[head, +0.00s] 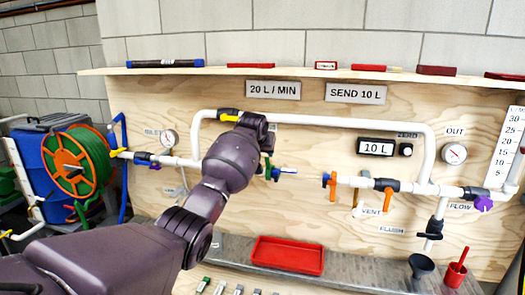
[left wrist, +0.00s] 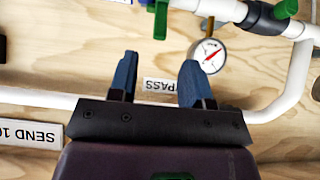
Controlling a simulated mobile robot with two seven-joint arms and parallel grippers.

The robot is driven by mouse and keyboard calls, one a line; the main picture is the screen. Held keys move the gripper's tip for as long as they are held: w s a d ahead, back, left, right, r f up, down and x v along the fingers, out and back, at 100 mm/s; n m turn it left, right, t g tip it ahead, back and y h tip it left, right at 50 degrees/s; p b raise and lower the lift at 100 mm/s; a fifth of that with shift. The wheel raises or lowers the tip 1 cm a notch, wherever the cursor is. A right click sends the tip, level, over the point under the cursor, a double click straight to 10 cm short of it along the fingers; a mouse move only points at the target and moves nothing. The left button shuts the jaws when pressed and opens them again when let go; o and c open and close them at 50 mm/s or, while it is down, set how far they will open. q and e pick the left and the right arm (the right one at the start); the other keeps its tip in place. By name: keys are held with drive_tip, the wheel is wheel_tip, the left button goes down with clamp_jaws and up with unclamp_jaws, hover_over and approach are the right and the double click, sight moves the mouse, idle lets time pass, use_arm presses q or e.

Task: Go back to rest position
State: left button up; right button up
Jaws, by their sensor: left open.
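My left arm (head: 230,165) reaches in from the left in the head view, in front of the pipe board. It hides part of the white pipework, and its fingers are hard to make out there. In the left wrist view my left gripper (left wrist: 157,72) has its two blue fingers apart with nothing held between them. Behind the fingers are the plywood, a partly covered label ending in "PASS" (left wrist: 160,86) and a round gauge (left wrist: 207,56). I do not see my right gripper.
A plywood board (head: 330,215) carries white pipes (head: 340,122), valves and an OUT gauge (head: 454,153). A shelf (head: 220,69) runs above. Below are a red tray (head: 288,256), a dark funnel (head: 421,266) and a red cup (head: 455,275). A hose reel (head: 72,165) stands left.

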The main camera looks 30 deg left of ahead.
use_arm(q)
drive_tip(key=shift+s+r, duration=0.25)
idle(0.4)
drive_tip(key=d+r+m+t, duration=0.3)
drive_tip(key=d+r+t, duration=0.3)
drive_tip(key=r+t, duration=0.15)
drive_tip(key=s+d+f+m+t+h, duration=0.1)
drive_tip(key=s+d+f+m+h, duration=0.15)
drive_tip(key=s+f, duration=0.65)
drive_tip(key=s+d+f+m+h, duration=0.1)
drive_tip(key=s+d+f, duration=0.3)
drive_tip(key=s+f, duration=0.6)
drive_tip(key=s+f+n+g+y, duration=0.1)
drive_tip(key=s+f+g, duration=0.1)
drive_tip(key=s+f, duration=1)
drive_tip(key=s+f+n+g, duration=0.2)
drive_tip(key=s+f+g, duration=0.1)
drive_tip(key=s+f, duration=1)
drive_tip(key=s, duration=0.5)
drive_tip(key=shift+f+y, duration=0.3)
drive_tip(key=shift+y, duration=0.05)
